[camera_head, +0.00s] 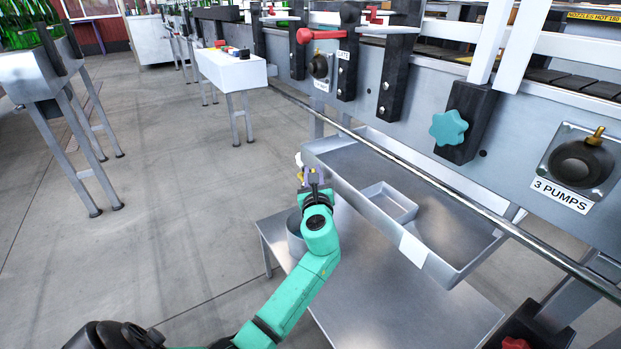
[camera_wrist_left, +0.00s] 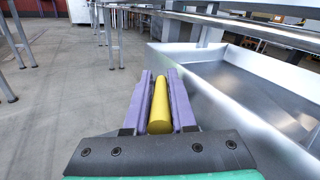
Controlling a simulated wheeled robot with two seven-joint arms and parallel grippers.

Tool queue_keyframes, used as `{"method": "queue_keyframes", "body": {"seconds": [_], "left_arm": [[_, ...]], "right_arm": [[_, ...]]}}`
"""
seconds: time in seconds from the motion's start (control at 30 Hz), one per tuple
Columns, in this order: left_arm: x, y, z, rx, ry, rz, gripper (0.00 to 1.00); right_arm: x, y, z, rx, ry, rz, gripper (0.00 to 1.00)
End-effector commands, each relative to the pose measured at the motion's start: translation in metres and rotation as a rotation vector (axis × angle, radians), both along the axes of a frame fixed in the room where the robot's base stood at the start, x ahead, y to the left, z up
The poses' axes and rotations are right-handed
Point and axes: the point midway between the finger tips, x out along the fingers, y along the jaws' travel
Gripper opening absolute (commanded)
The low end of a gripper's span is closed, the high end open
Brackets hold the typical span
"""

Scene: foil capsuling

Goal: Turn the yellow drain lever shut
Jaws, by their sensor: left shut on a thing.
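The yellow drain lever (camera_wrist_left: 159,103) lies between the two purple fingers of my left gripper (camera_wrist_left: 158,85) in the left wrist view, pointing away from the camera. In the head view my left gripper (camera_head: 313,178) is at the left end of the long metal drip tray (camera_head: 345,165). A small yellowish bit of the lever (camera_head: 299,161) shows beside the fingers there. The gripper is shut on the lever. The lever's pivot and valve body are hidden by the gripper. My right gripper is not in view.
A metal table (camera_head: 410,305) stands below the tray, with a grey bucket (camera_head: 295,235) partly behind my arm. A steel rail (camera_head: 430,180) runs along the machine front. A teal star knob (camera_head: 448,128) sticks out above.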

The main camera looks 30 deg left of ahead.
Motion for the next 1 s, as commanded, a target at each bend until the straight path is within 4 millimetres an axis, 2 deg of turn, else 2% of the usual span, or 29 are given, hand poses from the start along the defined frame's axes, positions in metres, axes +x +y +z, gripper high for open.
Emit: {"method": "queue_keyframes", "body": {"seconds": [0.4, 0.97, 1.0], "left_arm": [[0.0037, -0.0054, -0.0021, -0.003, 0.003, 0.201, 0.00], [0.0039, -0.0048, -0.0018, -0.003, 0.003, 0.232, 0.00], [0.0039, -0.0048, -0.0018, -0.004, 0.004, 0.231, 0.35]], "right_arm": [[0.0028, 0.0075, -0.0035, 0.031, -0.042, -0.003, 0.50], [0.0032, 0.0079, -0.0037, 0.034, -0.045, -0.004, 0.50], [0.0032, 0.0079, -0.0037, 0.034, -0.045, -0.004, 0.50]]}}
